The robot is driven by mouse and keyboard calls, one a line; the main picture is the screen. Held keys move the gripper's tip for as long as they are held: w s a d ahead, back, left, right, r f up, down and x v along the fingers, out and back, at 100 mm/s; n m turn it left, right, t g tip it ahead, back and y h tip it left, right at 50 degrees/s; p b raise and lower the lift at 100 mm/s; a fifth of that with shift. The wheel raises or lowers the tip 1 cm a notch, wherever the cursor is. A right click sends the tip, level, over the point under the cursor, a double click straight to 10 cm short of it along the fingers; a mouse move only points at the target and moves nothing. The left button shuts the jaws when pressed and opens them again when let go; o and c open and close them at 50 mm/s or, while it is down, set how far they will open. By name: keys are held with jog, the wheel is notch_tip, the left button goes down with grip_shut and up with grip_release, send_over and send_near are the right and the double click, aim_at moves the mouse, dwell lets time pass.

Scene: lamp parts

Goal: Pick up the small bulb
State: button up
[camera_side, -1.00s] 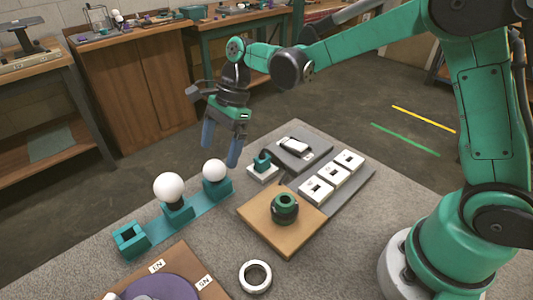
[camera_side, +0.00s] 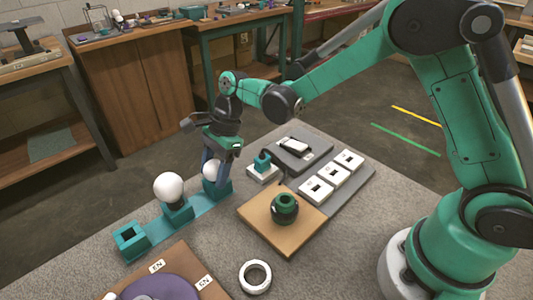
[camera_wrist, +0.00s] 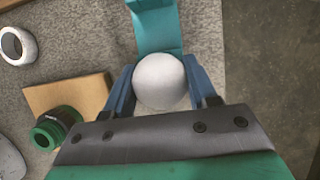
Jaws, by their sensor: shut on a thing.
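The small bulb (camera_side: 211,171) is a white globe at the right end of the teal bulb rack (camera_side: 206,203), low in its holder. My gripper (camera_side: 213,172) has come down over it with a blue finger on each side. In the wrist view the bulb (camera_wrist: 160,81) lies between the two blue fingers (camera_wrist: 158,90), which are shut on it. The bulb's lower part and base are hidden. The large bulb (camera_side: 168,187) stands upright in the rack's middle holder, to the left. The rack's left holder (camera_side: 130,238) is empty.
A wooden board (camera_side: 262,226) carries a green and black lamp socket (camera_side: 285,208). Behind it are white switch blocks (camera_side: 318,189) and a small white block with a teal top (camera_side: 263,171). A white ring (camera_side: 255,277) and a purple disc (camera_side: 165,287) lie in front.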

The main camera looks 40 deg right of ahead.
aim_at(213, 162)
notch_tip(213, 162, up, 19)
jog(key=shift+s+d+f, duration=0.75)
jog(key=shift+s+f, duration=1.25)
jog(key=shift+s, duration=0.35)
jog(key=shift+s+d+f, duration=0.75)
jog(key=shift+s+f, duration=1.3)
jog(key=shift+s, duration=0.25)
jog(key=shift+s+d+f, duration=0.75)
jog(key=shift+s+f, duration=1.25)
jog(key=shift+s, duration=0.35)
jog(key=shift+f, duration=1.2)
jog(key=shift+f, duration=0.65)
